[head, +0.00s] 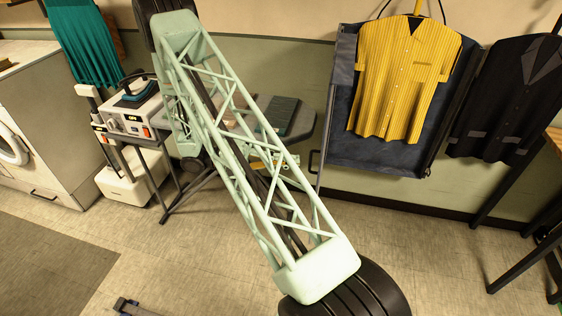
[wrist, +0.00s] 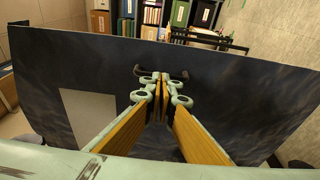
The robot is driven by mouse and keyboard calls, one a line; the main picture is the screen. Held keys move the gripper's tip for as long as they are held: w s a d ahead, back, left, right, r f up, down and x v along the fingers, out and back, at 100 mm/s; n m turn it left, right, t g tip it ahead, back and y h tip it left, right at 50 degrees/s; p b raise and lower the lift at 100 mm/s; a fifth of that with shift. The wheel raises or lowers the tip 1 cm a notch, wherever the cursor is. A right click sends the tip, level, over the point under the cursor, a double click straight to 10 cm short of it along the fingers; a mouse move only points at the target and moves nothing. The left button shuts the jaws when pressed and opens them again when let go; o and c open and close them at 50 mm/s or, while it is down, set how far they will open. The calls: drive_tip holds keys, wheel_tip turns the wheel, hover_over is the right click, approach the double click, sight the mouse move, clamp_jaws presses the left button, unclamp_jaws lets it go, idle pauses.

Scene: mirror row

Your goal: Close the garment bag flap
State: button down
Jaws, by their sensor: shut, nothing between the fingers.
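The garment bag (head: 375,155) is dark blue-grey and hangs on the wall, with a yellow striped shirt in front of its inside. Its flap (head: 335,95) stands open at the left side, seen nearly edge-on, with a small dark handle (head: 312,163) on its outer face. In the wrist view the flap (wrist: 225,85) is a broad dark panel with a pale rectangle and the handle (wrist: 182,74) near its middle. My gripper (wrist: 162,84) is shut and empty, its fingertips in front of the handle. I cannot tell whether they touch. In the head view my gripper (head: 268,162) is left of the flap, partly behind my arm.
A dark jacket (head: 510,95) hangs right of the bag. An ironing board (head: 302,122) stands behind my arm, left of the flap. A steam iron station (head: 132,105) is further left. Shelves with binders (wrist: 180,15) show beyond the flap. The floor in front is mostly clear.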

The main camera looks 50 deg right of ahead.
drive_tip(key=shift+x, duration=1.25)
drive_tip(key=shift+s, duration=0.15)
